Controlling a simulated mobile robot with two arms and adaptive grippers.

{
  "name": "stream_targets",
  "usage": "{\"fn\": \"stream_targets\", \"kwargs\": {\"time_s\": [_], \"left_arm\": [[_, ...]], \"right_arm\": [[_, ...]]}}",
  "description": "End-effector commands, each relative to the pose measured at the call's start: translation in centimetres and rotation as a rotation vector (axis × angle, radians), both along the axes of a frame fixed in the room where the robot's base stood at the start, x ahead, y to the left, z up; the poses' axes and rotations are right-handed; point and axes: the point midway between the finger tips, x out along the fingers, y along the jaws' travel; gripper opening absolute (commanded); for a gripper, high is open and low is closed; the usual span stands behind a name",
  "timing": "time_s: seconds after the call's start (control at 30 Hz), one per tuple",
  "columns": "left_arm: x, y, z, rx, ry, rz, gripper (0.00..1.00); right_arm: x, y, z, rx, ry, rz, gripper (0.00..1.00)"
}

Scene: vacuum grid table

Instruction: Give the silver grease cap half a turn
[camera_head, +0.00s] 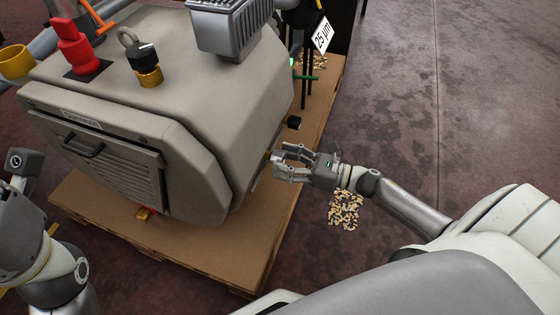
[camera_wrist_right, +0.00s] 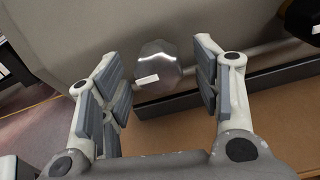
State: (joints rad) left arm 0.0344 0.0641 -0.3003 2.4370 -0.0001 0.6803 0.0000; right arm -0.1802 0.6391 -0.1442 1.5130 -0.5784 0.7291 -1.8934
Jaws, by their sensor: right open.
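The silver grease cap (camera_wrist_right: 158,62) is a rounded, faceted metal knob on the machine's side, with a small white mark on its lower left. My right gripper (camera_wrist_right: 160,58) is open, with one finger on each side of the cap. Gaps show between the finger pads and the cap in the right wrist view. In the head view my right gripper (camera_head: 281,162) points left at the machine's lower right side, and the cap is small between its fingers. My left arm shows at the left edge, but its gripper fingers are not visible.
The beige machine (camera_head: 190,80) stands on a brown pallet (camera_head: 215,250). A black knob (camera_head: 293,123) juts from its side just above my right gripper. Loose pellets (camera_head: 345,210) lie on the floor below my right wrist. The floor to the right is open.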

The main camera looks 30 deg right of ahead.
Motion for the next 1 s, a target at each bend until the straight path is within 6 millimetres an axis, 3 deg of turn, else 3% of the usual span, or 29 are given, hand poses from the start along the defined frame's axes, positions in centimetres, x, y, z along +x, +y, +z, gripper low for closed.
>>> {"fn": "stream_targets", "kwargs": {"time_s": [0.13,0.47,0.8,1.0], "left_arm": [[-0.15,-0.03,0.13,0.001,-0.014,0.0,0.0],[-0.08,-0.08,0.25,0.003,-0.011,0.0,0.0],[-0.14,-0.05,0.28,0.002,-0.015,0.0,0.0],[-0.19,-0.03,0.39,0.001,-0.018,0.001,0.0]], "right_arm": [[0.97,0.91,-0.01,0.001,-0.001,0.001,0.58],[1.17,1.14,0.02,0.001,0.001,0.0,0.58],[1.15,1.11,0.0,0.001,0.001,0.0,0.15],[1.14,1.11,0.02,0.008,0.008,0.0,0.13]]}}
